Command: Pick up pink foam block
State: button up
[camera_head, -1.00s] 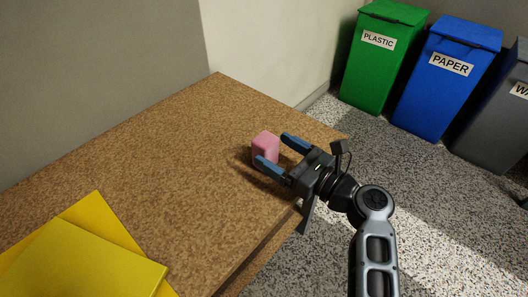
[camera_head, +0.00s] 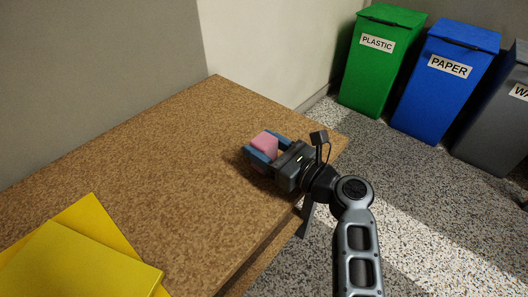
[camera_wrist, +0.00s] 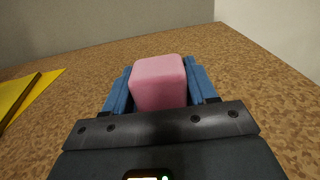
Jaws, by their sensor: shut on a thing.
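The pink foam block (camera_head: 265,142) is near the far right part of the brown table (camera_head: 170,160). My gripper (camera_head: 262,146) is around it, with a blue finger on each side, shut on the block. In the wrist view the pink block (camera_wrist: 158,82) sits between the two blue fingers of my gripper (camera_wrist: 160,85). I cannot tell whether the block's underside touches the table, as the fingers and palm hide it.
Yellow folders or sheets (camera_head: 80,255) lie at the table's near left. A green PLASTIC bin (camera_head: 375,75), a blue PAPER bin (camera_head: 440,95) and a grey bin (camera_head: 495,120) stand on the speckled floor beyond the right edge. Walls border the far side. The table's middle is clear.

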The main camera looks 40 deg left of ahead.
jog(key=shift+c, duration=0.6)
